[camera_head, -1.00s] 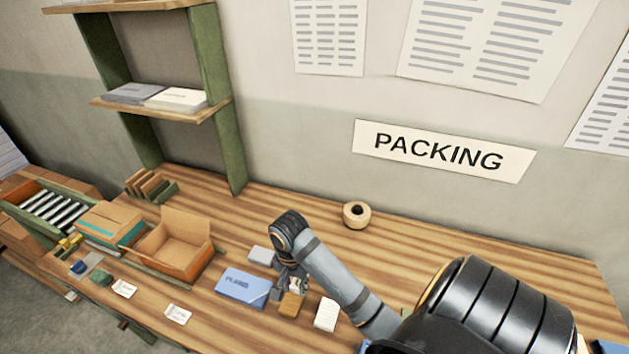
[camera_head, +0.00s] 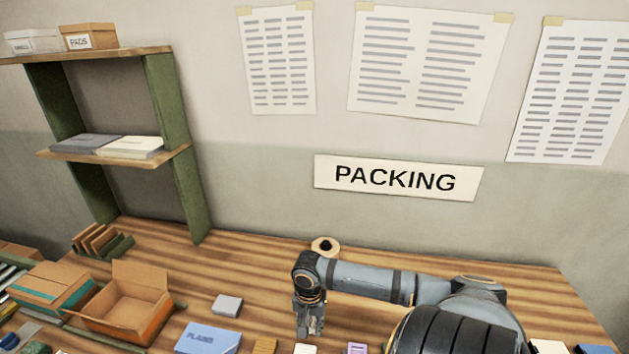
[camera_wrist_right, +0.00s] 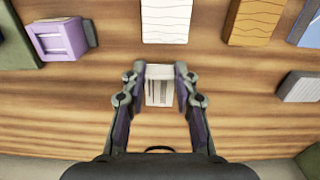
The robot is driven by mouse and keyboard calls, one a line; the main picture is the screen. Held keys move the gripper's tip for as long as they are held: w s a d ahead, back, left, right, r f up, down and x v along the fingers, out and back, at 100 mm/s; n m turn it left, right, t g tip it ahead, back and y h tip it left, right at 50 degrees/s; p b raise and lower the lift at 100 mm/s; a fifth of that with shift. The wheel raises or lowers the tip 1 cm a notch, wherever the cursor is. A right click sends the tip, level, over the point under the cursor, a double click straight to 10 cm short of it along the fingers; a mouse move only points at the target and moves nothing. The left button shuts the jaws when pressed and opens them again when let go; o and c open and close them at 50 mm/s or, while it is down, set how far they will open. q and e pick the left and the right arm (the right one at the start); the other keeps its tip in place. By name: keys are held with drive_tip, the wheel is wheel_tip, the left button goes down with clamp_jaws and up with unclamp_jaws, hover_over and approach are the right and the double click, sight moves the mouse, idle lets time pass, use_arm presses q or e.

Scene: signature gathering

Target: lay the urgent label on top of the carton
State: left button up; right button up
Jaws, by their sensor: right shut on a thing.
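My right gripper (camera_head: 311,328) is above the bench, right of the blue packet. In the right wrist view its fingers (camera_wrist_right: 160,76) are shut on a small white piece (camera_wrist_right: 159,92) with grey printed marks. I cannot read it, so I cannot tell if it is the urgent label. A closed brown carton (camera_head: 52,286) with a teal band stands at the far left. An open brown carton (camera_head: 122,316) with raised flaps stands beside it. Both are well left of the gripper. My left gripper is not in view.
Near the gripper lie a blue packet (camera_head: 207,338), a grey block (camera_head: 227,305), a tan block (camera_wrist_right: 254,20), a white block (camera_wrist_right: 166,20) and a purple box (camera_wrist_right: 60,38). A tape roll (camera_head: 325,246) sits near the wall. The bench between the open carton and tape roll is mostly clear.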

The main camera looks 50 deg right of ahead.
sight(314, 328)
drive_tip(key=shift+d+f, duration=0.25)
drive_tip(key=shift+f, duration=0.15)
drive_tip(key=shift+d+f, duration=0.1)
drive_tip(key=shift+f, duration=0.1)
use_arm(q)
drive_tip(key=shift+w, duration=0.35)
use_arm(e)
drive_tip(key=shift+s+d+f, duration=0.1)
drive_tip(key=shift+d+f, duration=0.1)
drive_tip(key=shift+f, duration=0.75)
drive_tip(key=shift+d+f, duration=0.15)
drive_tip(key=shift+f, duration=0.8)
drive_tip(key=o, duration=0.8)
drive_tip(key=shift+f, duration=0.1)
drive_tip(key=shift+c, duration=0.2)
use_arm(q)
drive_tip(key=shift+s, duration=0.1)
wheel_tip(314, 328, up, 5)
drive_tip(key=p, duration=0.4)
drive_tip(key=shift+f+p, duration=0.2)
drive_tip(key=shift+p, duration=0.1)
use_arm(e)
wheel_tip(314, 328, up, 12)
drive_tip(key=shift+r, duration=0.2)
